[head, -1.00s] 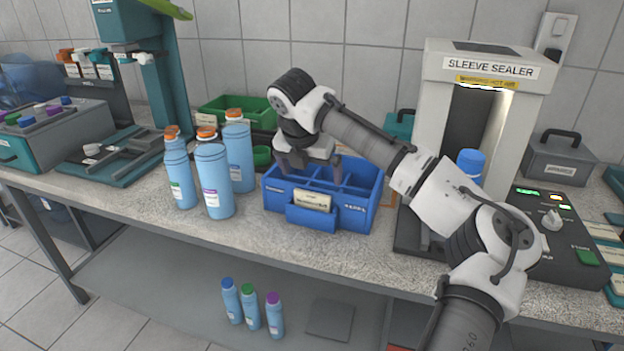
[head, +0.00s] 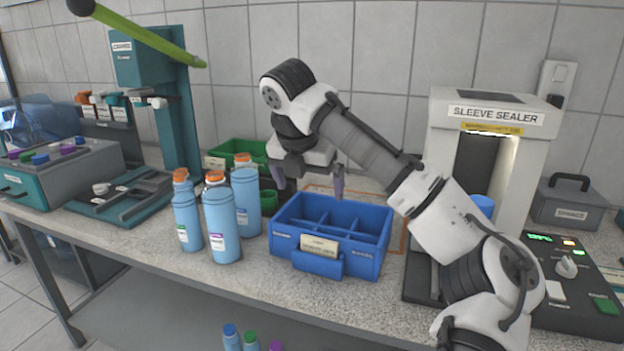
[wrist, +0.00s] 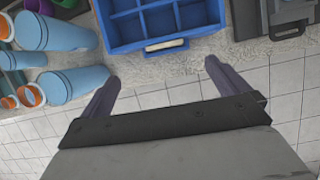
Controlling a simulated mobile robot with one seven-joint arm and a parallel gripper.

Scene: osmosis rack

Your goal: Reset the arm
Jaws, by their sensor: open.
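My gripper (head: 310,185) is open and empty. In the head view it hangs from my bent arm over the back left part of the blue divided crate (head: 318,266). In the wrist view the two fingers (wrist: 162,92) stand wide apart with nothing between them, and the crate (wrist: 163,46) shows beyond them at the top. The crate's compartments that show look empty. My arm reaches in from the right, passing in front of the sleeve sealer (head: 436,150).
Several blue bottles (head: 221,225) with orange tops stand left of the crate. A green bin (head: 236,149) is behind them. A teal press (head: 138,75) with a green lever stands at the back left. Capped bottles (head: 231,338) stand below the counter.

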